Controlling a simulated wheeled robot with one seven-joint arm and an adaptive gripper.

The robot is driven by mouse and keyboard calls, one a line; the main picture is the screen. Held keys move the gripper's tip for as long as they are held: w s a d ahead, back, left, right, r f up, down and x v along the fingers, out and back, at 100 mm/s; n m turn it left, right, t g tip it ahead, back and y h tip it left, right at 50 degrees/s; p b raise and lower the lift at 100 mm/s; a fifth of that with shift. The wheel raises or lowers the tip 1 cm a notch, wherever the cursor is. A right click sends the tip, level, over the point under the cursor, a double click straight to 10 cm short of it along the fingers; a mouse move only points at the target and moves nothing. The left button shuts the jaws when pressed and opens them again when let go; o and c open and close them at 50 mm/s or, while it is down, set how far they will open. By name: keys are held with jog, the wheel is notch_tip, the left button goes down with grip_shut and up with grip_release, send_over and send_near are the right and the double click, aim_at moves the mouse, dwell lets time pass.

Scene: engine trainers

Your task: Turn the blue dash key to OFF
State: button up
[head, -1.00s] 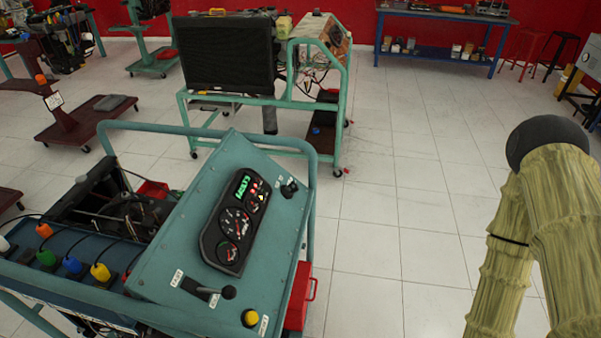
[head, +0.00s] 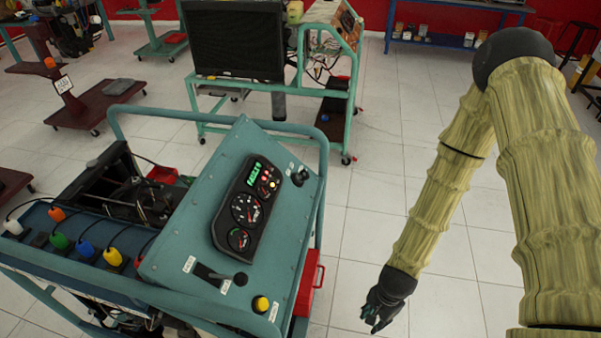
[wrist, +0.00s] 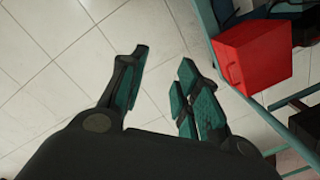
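The blue dash key (head: 300,177) is a small dark knob at the upper right of the teal engine trainer's sloped panel (head: 190,232) in the head view. Its exact turn position is too small to tell. My gripper (head: 372,318) hangs to the right of the trainer, over the floor and apart from the panel. In the wrist view my gripper (wrist: 160,88) is open and empty, its fingers spread above white tiles. The key does not show in the wrist view.
The panel carries a gauge cluster (head: 247,205), a black lever (head: 240,279) and a yellow button (head: 261,304). A teal rail (head: 322,190) edges the trainer. A red box (wrist: 250,55) hangs on its side near my gripper.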

jog(key=w+a+r+m+y, duration=0.1)
jog(key=w+a+r+m, duration=0.25)
jog(key=w, duration=0.25)
jog(key=w+a+r+m+t+y, duration=0.1)
jog(key=w+a+r+m+y, duration=0.1)
jog(key=w+r+m, duration=0.3)
jog(key=w+a+r+m+y, duration=0.1)
jog(key=w+a+r+m, duration=0.15)
jog(key=w, duration=0.45)
jog(key=m+t+y, duration=0.3)
jog(key=m+y, duration=0.2)
jog(key=m, duration=0.2)
send_near(306, 171)
jog(key=shift+f+p+x, duration=0.25)
jog(key=shift+p+x, duration=0.85)
jog(key=shift+x, duration=4.25)
jog(key=shift+d, duration=0.2)
jog(key=shift+s, duration=0.1)
grip_shut()
